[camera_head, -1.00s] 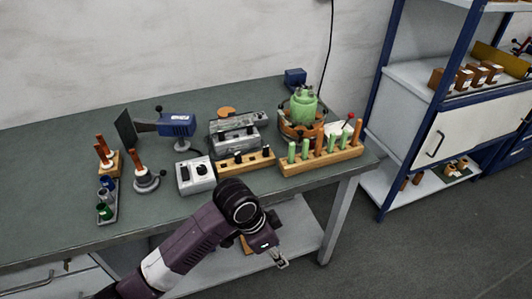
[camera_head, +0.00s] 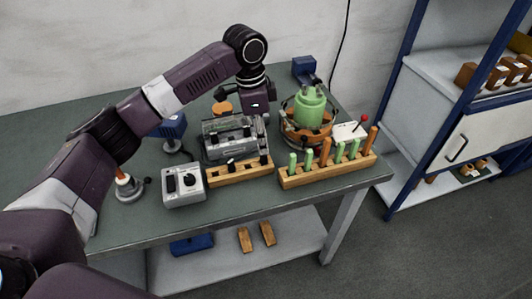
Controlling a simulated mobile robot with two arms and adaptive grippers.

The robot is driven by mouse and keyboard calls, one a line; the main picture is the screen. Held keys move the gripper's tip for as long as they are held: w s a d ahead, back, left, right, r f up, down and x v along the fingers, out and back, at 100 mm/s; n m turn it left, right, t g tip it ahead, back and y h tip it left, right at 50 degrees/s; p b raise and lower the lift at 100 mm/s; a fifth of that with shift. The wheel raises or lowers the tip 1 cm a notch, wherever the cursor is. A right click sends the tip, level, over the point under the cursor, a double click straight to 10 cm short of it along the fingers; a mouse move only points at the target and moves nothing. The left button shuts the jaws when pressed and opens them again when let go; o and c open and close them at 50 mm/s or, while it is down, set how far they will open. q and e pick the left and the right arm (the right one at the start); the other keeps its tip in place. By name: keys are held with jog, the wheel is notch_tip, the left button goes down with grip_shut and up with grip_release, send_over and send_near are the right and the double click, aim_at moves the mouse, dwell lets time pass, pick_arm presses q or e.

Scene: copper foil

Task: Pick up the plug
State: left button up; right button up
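I cannot tell for sure which piece is the plug. Small black pieces (camera_head: 231,164) sit in a low wooden rack (camera_head: 226,178) in front of a grey boxy device (camera_head: 221,148). Green pegs (camera_head: 340,152) and orange pegs (camera_head: 372,139) stand in a longer wooden rack (camera_head: 318,176) to the right. My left gripper (camera_head: 262,119) points down at the right end of the grey device, behind the low rack. Its fingertips are small and partly hidden, so I cannot tell whether it is open or holds anything. My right gripper is not in view.
A grey switch box (camera_head: 184,184) stands left of the low rack. A green cylinder in an orange ring (camera_head: 310,103) stands close right of my gripper, with a blue block (camera_head: 304,68) behind. The front table strip (camera_head: 232,211) is clear. My arm covers the left side.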

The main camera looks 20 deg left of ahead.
aim_at(264, 161)
pick_arm(q)
jog(key=f, duration=0.1)
jog(key=f+p, duration=0.1)
jog(key=f, duration=0.1)
jog(key=shift+s+d, duration=0.1)
jog(key=shift+s, duration=0.3)
jog(key=f, duration=0.2)
jog(key=shift+w+d+f+p, duration=0.1)
jog(key=shift+w+f+p, duration=0.2)
jog(key=shift+s+f, duration=0.1)
jog(key=shift+f, duration=0.15)
grip_shut()
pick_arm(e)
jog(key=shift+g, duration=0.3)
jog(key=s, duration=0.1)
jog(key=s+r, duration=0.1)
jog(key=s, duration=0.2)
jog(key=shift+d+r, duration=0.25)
